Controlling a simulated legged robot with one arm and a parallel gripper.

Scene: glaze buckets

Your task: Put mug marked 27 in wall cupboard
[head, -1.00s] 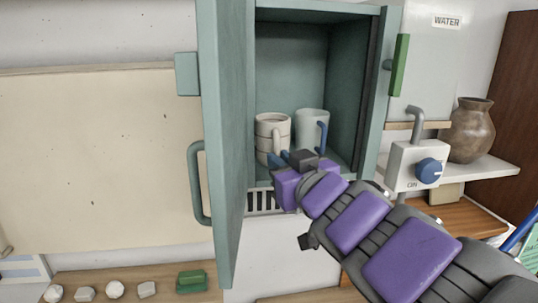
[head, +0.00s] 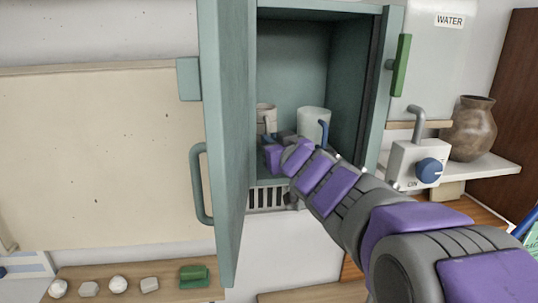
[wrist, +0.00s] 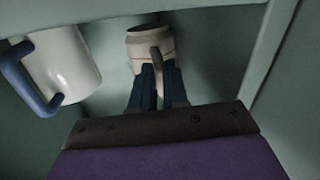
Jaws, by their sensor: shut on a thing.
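A cream mug (head: 265,112) is inside the open teal wall cupboard (head: 291,60), at the left; its lower part is hidden behind my gripper in the head view. My gripper (head: 277,137) reaches into the cupboard. In the wrist view my gripper (wrist: 158,84) has its dark blue fingers shut on the handle of the cream mug (wrist: 148,48). No number is readable on it, and I cannot tell whether its base touches the cupboard floor. A white mug with a blue handle (head: 311,122) stands to its right; it also shows in the wrist view (wrist: 66,62).
The cupboard's door (head: 228,140) stands open on the left, close to my arm. A switch box with a blue knob (head: 417,164) and a brown vase (head: 474,128) are at the right. Several pale stones and a green block (head: 194,276) lie on the lower shelf.

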